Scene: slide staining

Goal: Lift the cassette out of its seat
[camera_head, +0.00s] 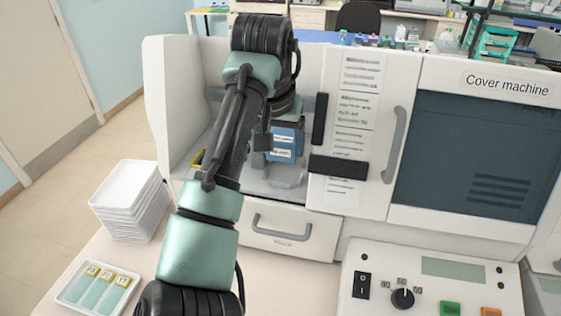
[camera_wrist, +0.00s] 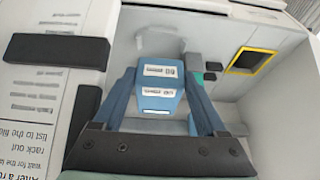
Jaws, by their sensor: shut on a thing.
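The blue cassette (camera_head: 284,152) with white labels is inside the open bay of the white machine, just left of the labelled panel. In the wrist view the cassette (camera_wrist: 161,88) is between the two blue-grey fingers of my gripper (camera_wrist: 160,78), which is shut on it. My arm reaches into the bay from the front and hides part of it in the head view. A grey seat (camera_head: 289,176) shows below the cassette. I cannot tell whether the cassette's bottom touches the seat.
A yellow-framed opening (camera_wrist: 251,61) is beside the cassette in the bay. A black handle block (camera_head: 338,167) and the labelled white panel (camera_head: 343,125) stand close on the right. A drawer (camera_head: 283,233) is below. White trays (camera_head: 130,200) and a slide tray (camera_head: 98,286) are at left.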

